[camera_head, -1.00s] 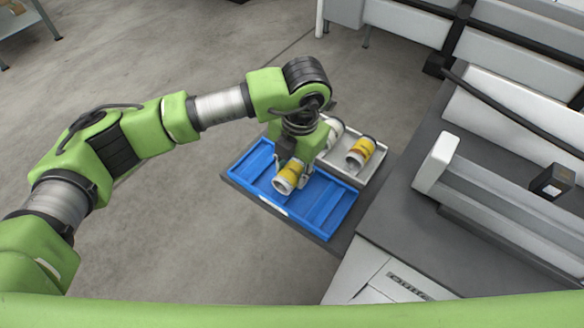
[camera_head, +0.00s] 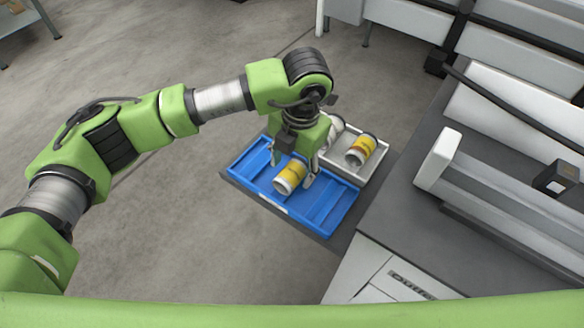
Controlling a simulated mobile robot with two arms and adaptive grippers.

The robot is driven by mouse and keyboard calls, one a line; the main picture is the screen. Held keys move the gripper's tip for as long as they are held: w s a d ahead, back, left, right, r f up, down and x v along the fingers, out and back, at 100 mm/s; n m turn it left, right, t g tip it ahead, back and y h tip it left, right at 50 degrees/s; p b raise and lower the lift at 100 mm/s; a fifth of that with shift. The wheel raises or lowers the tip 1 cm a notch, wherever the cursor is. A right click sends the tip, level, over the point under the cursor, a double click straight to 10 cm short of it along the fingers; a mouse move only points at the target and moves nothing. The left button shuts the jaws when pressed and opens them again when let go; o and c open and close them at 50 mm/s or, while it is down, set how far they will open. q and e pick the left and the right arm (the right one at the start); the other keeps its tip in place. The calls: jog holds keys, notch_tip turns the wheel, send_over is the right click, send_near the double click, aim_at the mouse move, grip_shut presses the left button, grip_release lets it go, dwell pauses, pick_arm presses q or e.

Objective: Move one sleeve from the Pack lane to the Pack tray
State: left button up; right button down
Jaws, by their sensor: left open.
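A yellow-and-white sleeve (camera_head: 290,178) lies on its side in the blue tray (camera_head: 335,222), in the left-to-middle part among its dividers. My left gripper (camera_head: 292,168) is open above this sleeve, with one finger on each side of it and a gap showing. A second yellow-and-white sleeve (camera_head: 361,150) lies in the pale grey tray (camera_head: 345,174) behind and to the right. Another white, rounded end shows there, partly hidden by my gripper. I cannot read which tray is the Pack lane or the Pack tray. My right gripper is not in view.
Both trays sit on a dark shelf (camera_head: 334,244) beside a grey machine table (camera_head: 400,225). A white rail block (camera_head: 437,160) and a long rail stand on the table at the right. The right lanes of the blue tray are empty. Open floor lies to the left.

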pick_arm(q)
notch_tip(320, 180, up, 17)
jog(key=p, duration=0.2)
jog(key=shift+s+d+f, duration=0.15)
jog(key=shift+s+d, duration=0.15)
jog(key=shift+d, duration=0.15)
dwell(0.7)
